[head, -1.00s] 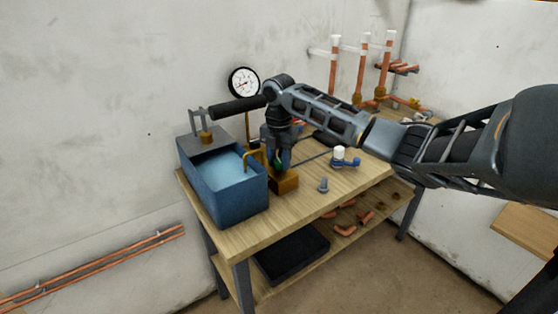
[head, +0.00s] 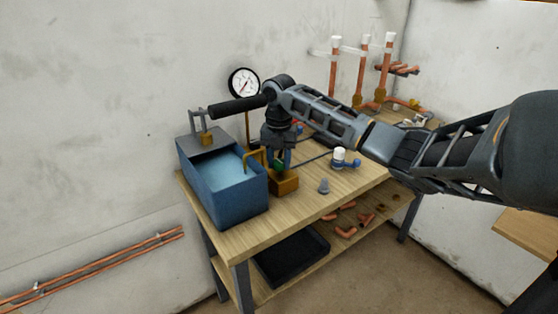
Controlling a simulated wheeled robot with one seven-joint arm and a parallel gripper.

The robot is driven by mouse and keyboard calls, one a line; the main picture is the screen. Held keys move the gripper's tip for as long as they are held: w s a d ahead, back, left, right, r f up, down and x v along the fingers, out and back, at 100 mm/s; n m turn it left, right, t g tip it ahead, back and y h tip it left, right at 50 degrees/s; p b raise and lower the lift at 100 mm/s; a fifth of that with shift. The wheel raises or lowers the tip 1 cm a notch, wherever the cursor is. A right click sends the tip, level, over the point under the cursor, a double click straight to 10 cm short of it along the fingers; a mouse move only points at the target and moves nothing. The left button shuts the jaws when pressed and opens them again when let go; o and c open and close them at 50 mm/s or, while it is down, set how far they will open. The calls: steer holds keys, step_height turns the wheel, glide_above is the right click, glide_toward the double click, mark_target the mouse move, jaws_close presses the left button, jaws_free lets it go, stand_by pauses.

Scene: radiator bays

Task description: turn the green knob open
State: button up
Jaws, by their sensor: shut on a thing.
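The green knob (head: 279,166) sits on top of a brass-coloured valve block (head: 285,184) on the wooden workbench, right of the blue water tank. My gripper (head: 279,162) points straight down from above, with a finger on either side of the knob. It is shut on the green knob. The fingers hide part of the knob, so its exact angle is hard to read.
The blue tank (head: 222,190) of water stands at the bench's left end. A round pressure gauge (head: 244,83) rises behind it. A white-and-blue fitting (head: 341,158) and a small grey piece (head: 323,187) lie to the right. Copper pipes (head: 361,75) stand at the back.

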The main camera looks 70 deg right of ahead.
mark_target(279, 161)
steer(key=o, duration=1.1)
steer(key=shift+c, duration=0.2)
steer(key=shift+r+b, duration=0.4)
steer(key=shift+r, duration=3.55)
